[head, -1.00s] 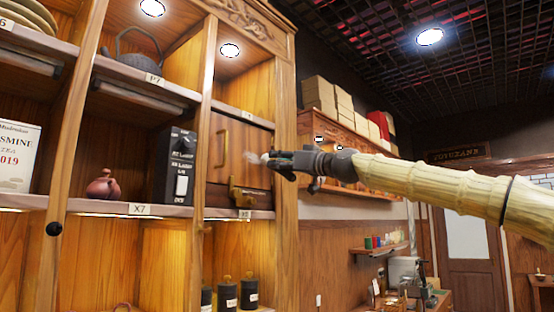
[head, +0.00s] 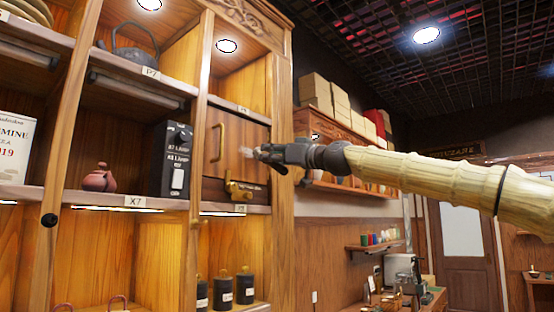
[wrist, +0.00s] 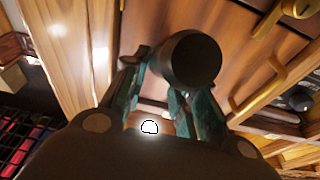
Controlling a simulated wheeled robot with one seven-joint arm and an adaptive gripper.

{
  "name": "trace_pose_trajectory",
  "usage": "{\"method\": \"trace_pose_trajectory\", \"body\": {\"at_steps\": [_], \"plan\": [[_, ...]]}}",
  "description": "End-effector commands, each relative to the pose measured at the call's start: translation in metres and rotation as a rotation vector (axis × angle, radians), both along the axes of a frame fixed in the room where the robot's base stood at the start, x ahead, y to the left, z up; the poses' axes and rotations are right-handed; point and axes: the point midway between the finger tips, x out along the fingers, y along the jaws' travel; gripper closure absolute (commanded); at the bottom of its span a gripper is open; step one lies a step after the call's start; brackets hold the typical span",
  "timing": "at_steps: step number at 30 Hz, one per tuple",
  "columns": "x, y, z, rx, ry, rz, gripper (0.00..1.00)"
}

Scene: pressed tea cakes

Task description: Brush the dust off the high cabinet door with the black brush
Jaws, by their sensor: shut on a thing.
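The high cabinet door (head: 234,172) is a brown wooden panel in the right column of the shelving. It looks shut and has a brass pull handle (head: 218,142) at its left and a brass latch (head: 239,191) at its bottom. My gripper (head: 268,154) is in front of the door's right part, shut on the black brush. The pale bristle tip (head: 247,152) points left at the door; I cannot tell whether it touches. In the wrist view, the brush's dark round end (wrist: 190,62) is between my gripper's fingers (wrist: 152,82). Dust on the door cannot be made out.
A black box (head: 171,160) and a small reddish teapot (head: 100,178) stand on the shelf left of the door. A dark kettle (head: 128,48) is above, and black canisters (head: 223,292) are below. A wall shelf with boxes (head: 322,98) is behind my arm.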

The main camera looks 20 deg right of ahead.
Motion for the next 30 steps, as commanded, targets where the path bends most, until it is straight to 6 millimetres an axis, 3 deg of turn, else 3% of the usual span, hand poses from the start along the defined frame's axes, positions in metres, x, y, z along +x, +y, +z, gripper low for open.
{"method": "trace_pose_trajectory", "body": {"at_steps": [30], "plan": [[-0.027, 0.039, -0.002, -0.003, 0.0, 0.002, 0.98]]}}
